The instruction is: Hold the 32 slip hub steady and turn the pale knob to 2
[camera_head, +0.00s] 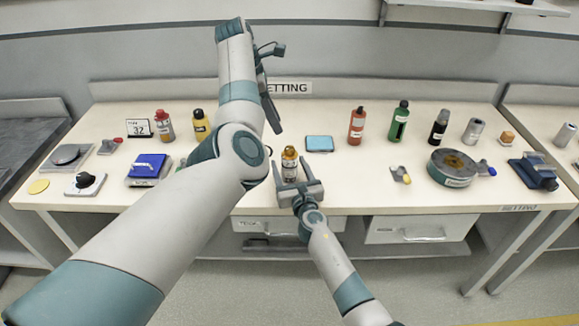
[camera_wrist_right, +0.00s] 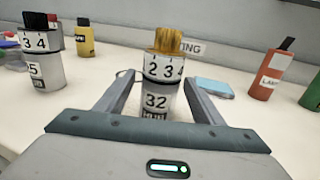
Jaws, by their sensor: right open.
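The 32 slip hub (camera_head: 290,167) stands upright on the table, a grey cylinder marked 32 in the right wrist view (camera_wrist_right: 156,103). Its white number ring shows 2, 3 and 4, with 3 near the middle. A ribbed amber-yellow knob (camera_wrist_right: 167,41) sits on top; I see no paler knob on this hub. My right gripper (camera_head: 301,190) is open in front of the hub, its fingers on either side in the right wrist view (camera_wrist_right: 161,82); contact cannot be told. My left gripper (camera_head: 269,100) is raised behind the hub, seen edge-on, its opening unclear.
Another hub with a black knob (camera_wrist_right: 35,65) stands left. A blue pad (camera_head: 320,143), red bottle (camera_head: 356,125) and green bottle (camera_head: 399,121) are behind and right. A card reading 32 (camera_head: 139,128) stands far left. My left arm hides part of the table.

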